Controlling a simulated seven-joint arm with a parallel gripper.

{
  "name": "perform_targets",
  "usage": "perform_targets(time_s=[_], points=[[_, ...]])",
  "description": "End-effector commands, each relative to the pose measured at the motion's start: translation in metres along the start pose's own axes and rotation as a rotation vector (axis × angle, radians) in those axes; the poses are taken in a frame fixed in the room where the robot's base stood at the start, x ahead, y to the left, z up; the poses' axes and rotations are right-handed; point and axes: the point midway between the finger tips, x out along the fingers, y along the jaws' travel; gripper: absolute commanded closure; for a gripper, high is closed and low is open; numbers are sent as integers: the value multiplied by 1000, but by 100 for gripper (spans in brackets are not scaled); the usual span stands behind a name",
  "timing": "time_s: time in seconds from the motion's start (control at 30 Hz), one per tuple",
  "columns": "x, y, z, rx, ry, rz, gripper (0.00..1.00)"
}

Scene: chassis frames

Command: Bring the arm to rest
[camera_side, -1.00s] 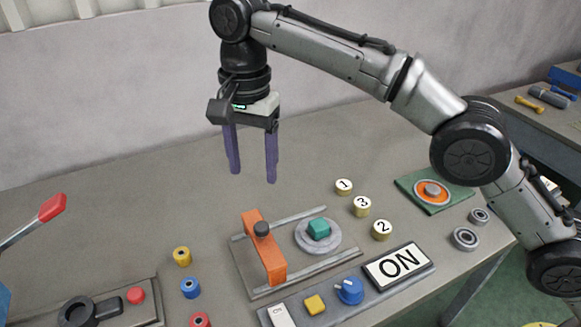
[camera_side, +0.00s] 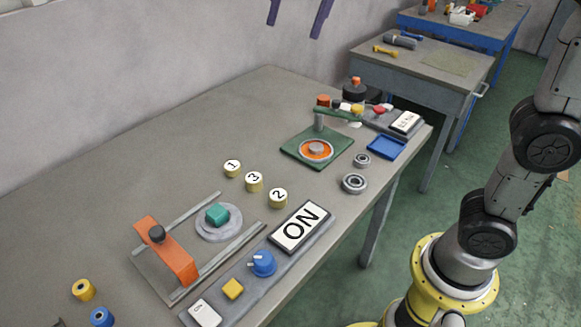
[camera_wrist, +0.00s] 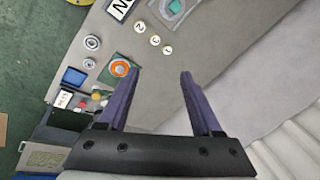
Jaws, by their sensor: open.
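My gripper (camera_wrist: 160,78) is open and empty in the wrist view, its two purple fingers apart. In the side view only the purple fingertips (camera_side: 297,20) show at the top edge, high above the grey workbench (camera_side: 130,190). The rest of the gripper is out of that picture. My fingers touch nothing that I can see.
On the bench stand an orange sliding gate (camera_side: 168,255), a teal block (camera_side: 217,214), numbered cylinders (camera_side: 254,182), an ON panel (camera_side: 300,226), a blue knob (camera_side: 263,263), a green plate (camera_side: 295,148) and bearings (camera_side: 354,183). The air around the gripper looks free.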

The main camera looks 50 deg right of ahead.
Motion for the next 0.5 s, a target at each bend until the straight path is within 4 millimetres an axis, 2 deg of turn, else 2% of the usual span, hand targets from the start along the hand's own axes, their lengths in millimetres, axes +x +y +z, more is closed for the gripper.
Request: perform_targets(time_s=[0.03,0.17,0.27,0.37,0.5], points=[[-4,23,-1,-15,15,-11,34],[-4,74,3,-89,54,-37,34],[6,114,10,-162,87,-50,34],[22,151,20,-248,119,-56,34],[56,198,36,-395,158,-53,34]])
